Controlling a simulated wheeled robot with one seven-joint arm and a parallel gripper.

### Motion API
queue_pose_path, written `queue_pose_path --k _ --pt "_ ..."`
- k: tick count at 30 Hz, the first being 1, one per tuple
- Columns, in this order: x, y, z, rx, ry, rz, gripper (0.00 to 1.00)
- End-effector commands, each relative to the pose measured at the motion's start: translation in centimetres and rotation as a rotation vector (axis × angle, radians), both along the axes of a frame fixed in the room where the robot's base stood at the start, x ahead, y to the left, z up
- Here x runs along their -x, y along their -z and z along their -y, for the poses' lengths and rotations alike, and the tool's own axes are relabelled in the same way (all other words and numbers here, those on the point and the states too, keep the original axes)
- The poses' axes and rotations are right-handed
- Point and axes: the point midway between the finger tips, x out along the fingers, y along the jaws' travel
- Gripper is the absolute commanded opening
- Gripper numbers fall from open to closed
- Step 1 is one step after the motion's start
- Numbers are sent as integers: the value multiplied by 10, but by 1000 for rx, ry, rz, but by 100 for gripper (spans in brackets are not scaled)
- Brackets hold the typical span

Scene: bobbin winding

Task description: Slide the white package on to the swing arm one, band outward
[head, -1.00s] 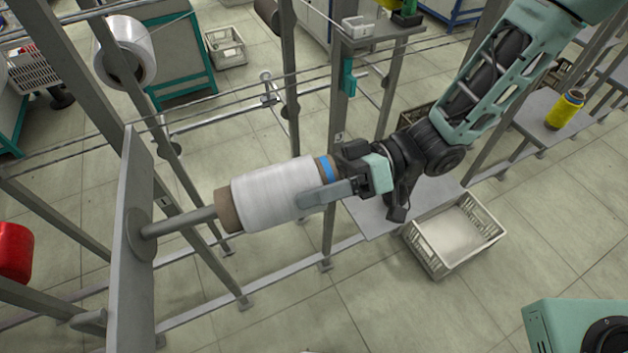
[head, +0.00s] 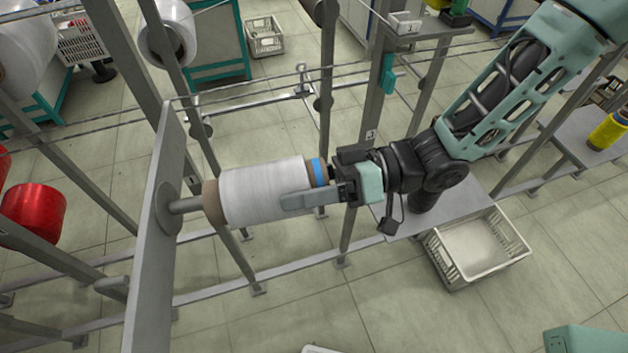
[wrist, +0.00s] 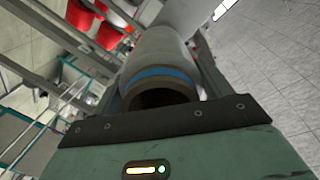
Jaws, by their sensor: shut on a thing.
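The white package (head: 262,190) is a white yarn cylinder on a brown tube, with a blue band at its right end, the end by my gripper. My gripper (head: 310,196) is shut on it from that end, with one finger along its near side. The swing arm (head: 186,206) is a grey rod standing out from a round disc on a grey plate (head: 152,250). Its tip is hidden inside the tube's left end, and a short bare length shows. In the wrist view the package (wrist: 158,48) shows its blue band and open tube end towards me.
Red packages (head: 34,212) and other white packages (head: 165,30) sit on the frame at left. Grey posts and rails stand behind the package. A white crate (head: 478,248) is on the floor at right. A yellow package (head: 610,130) stands on a shelf.

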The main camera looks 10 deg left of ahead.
Motion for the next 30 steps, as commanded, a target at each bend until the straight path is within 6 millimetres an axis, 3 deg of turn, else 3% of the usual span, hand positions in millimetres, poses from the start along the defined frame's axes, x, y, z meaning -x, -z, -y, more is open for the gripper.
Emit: queue_pose_path --k 14,30 --pt "2 0 -5 -1 0 -1 49" --pt "16 4 -37 -2 -1 0 49"
